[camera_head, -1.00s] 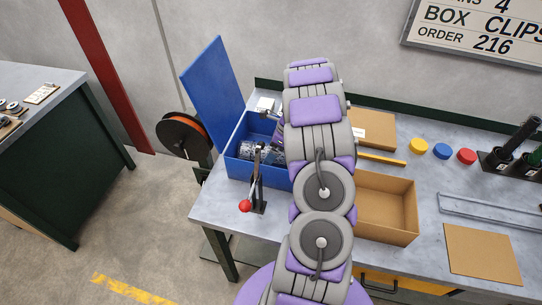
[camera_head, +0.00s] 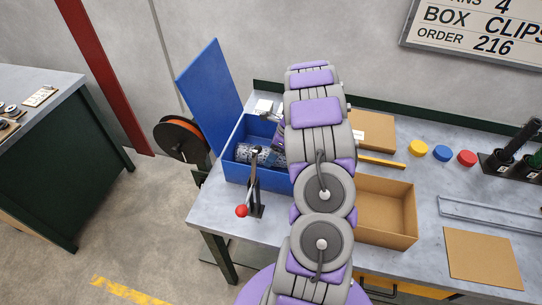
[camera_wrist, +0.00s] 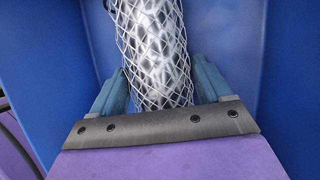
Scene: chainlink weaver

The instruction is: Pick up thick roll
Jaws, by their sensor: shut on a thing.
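The thick roll is a cylinder of silvery chain-link mesh. In the wrist view the roll (camera_wrist: 152,45) runs up from between the two blue fingers of my gripper (camera_wrist: 160,88), which is shut on it. In the head view the roll (camera_head: 257,154) shows inside the blue box (camera_head: 262,178), partly behind a lever. My arm hides most of the gripper in the head view. Blue box walls surround the roll in the wrist view. I cannot tell whether the roll touches the box floor.
A lever with a red knob (camera_head: 242,211) stands in front of the blue box. The box's blue lid (camera_head: 210,98) stands open at the left. An open cardboard box (camera_head: 388,207) is right of my arm. Yellow, blue and red discs (camera_head: 442,153) lie farther right.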

